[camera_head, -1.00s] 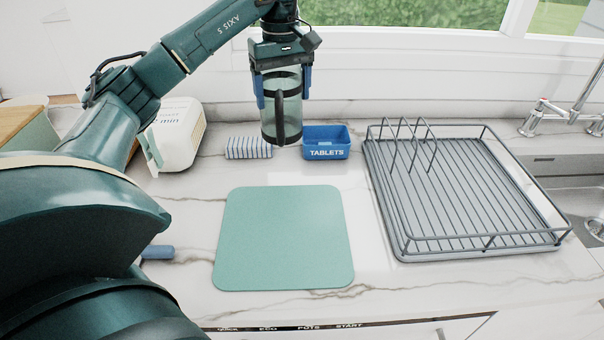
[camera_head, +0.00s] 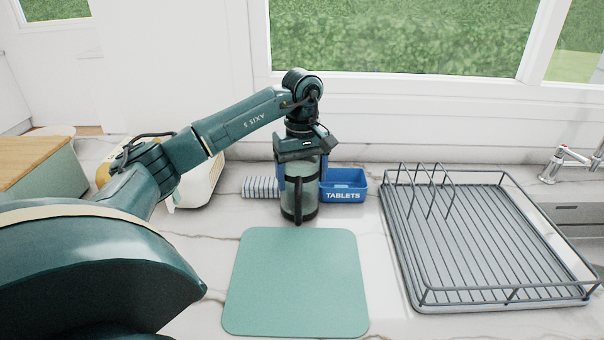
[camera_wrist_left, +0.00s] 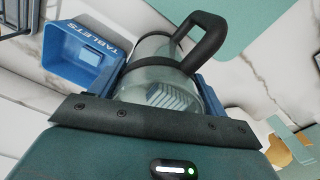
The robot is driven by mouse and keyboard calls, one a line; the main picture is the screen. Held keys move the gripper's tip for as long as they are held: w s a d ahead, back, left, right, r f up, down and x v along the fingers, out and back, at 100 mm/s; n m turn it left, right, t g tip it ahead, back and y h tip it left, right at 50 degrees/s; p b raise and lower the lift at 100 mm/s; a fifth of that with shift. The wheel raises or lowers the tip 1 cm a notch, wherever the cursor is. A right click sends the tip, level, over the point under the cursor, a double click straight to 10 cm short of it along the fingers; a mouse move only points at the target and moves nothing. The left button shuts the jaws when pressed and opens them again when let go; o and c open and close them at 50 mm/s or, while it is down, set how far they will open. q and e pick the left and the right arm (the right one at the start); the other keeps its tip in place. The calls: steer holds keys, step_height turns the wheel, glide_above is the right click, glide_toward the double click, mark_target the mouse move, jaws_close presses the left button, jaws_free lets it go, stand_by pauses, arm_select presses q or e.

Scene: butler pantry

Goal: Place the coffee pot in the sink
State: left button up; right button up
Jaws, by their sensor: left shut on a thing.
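The coffee pot (camera_head: 299,194) is a clear glass cylinder with dark bands and a dark handle facing me. My left gripper (camera_head: 300,168) points down and is shut on the pot's upper part. The pot is upright behind the green mat; I cannot tell whether its base touches the counter. In the left wrist view the pot (camera_wrist_left: 155,75) lies between the blue fingers, its black handle at the top. The sink (camera_head: 580,218) shows only partly at the right edge, beyond the dish rack. My right gripper is not in view.
A blue TABLETS box (camera_head: 344,186) stands right beside the pot. A striped cloth (camera_head: 260,187) lies to its left. A wire dish rack (camera_head: 480,245) stands between the pot and the sink. The green mat (camera_head: 296,285) is bare. A tap (camera_head: 565,160) rises at the right.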

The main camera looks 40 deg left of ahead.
arm_select(q)
steer(key=o, duration=1.1)
steer(key=shift+f, duration=0.15)
steer(key=o, duration=0.5)
